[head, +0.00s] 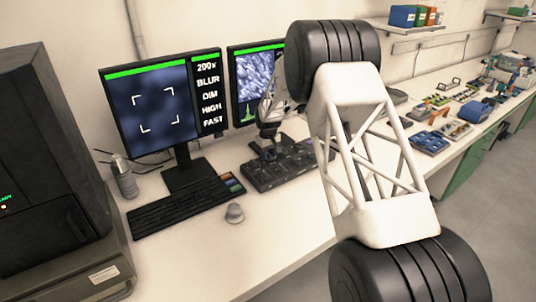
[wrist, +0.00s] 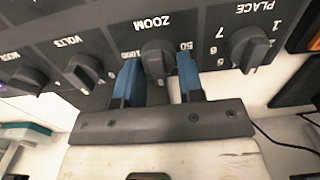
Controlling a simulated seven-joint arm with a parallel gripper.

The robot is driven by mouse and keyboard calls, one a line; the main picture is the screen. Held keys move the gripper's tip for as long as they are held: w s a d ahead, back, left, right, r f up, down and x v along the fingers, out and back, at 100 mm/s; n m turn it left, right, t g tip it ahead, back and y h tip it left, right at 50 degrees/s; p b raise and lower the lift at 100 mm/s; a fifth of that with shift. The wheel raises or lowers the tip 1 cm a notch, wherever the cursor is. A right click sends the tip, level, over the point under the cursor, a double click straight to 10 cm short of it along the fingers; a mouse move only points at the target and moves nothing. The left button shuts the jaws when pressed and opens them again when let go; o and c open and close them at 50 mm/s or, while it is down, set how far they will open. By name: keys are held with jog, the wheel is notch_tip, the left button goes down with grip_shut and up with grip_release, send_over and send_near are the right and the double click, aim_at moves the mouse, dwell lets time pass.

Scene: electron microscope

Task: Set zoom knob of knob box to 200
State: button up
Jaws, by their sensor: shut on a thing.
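The knob box (head: 268,177) is a dark box on the bench in front of the right monitor. In the wrist view its labels appear upside down. The zoom knob (wrist: 157,54) sits under the ZOOM label, with the marking 50 beside it and another number partly covered by a finger. My gripper (wrist: 159,74) has its two blue fingers on either side of this knob and is shut on it. The knob's exact pointer direction is hard to tell. The left monitor (head: 160,105) reads 200x, BLUR, DIM, HIGH and FAST.
The volts knob (wrist: 85,72) and place knob (wrist: 247,46) flank the zoom knob closely. The right monitor (head: 256,80) shows a grey textured picture. A keyboard (head: 185,206) and a small round grey object (head: 235,213) lie on the bench. My arm hides part of the bench.

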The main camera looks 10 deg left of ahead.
jog(key=o, duration=0.9)
jog(key=shift+r, duration=3.9)
